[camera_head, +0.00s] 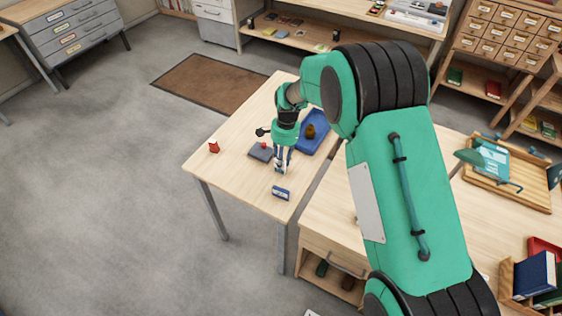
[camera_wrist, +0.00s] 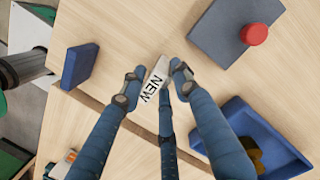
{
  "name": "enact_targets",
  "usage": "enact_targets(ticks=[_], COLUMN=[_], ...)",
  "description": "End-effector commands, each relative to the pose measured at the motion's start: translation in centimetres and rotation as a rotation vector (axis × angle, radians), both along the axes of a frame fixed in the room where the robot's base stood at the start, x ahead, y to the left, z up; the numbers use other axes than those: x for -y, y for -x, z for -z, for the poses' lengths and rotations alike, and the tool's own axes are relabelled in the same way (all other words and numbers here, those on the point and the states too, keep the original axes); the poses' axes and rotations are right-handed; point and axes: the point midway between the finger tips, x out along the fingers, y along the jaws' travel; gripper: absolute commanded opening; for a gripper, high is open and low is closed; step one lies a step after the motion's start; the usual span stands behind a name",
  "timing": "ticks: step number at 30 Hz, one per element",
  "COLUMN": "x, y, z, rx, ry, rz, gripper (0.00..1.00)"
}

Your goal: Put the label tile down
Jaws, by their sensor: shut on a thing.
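The label tile (camera_wrist: 153,84) is a small white piece with "NEW" in black letters. My gripper (camera_wrist: 158,76) is shut on it, with its blue fingers on either side of the tile. In the head view my gripper (camera_head: 281,165) is low over the light wooden table (camera_head: 235,160). Whether the tile touches the tabletop cannot be told. The fingers hide part of the tile.
A dark grey pad with a red knob (camera_wrist: 253,34) lies to the upper right in the wrist view. A blue tray (camera_head: 312,145) holds a brown thing. A blue block (camera_head: 281,193) sits near the table's front edge. A small red thing (camera_head: 214,147) stands left. Bare wood lies between.

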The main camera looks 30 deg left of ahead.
Motion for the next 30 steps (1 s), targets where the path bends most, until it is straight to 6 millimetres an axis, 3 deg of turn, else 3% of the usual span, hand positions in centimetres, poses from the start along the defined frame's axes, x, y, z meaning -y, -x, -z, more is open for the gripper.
enact_targets(ticks=[2, 3, 5, 20, 30], x=[0.0, 0.0, 0.0, 0.0, 0.0], y=[0.0, 0.0, 0.0, -0.1, -0.7], z=[0.2, 0.2, 0.2, -0.5, -4.7], rx=[0.0, 0.0, 0.0, 0.0, 0.001], ry=[0.0, 0.0, 0.0, 0.0, -0.002], rz=[0.0, 0.0, 0.0, 0.0, 0.0], gripper=[0.0, 0.37, 0.49, 0.5, 0.5])
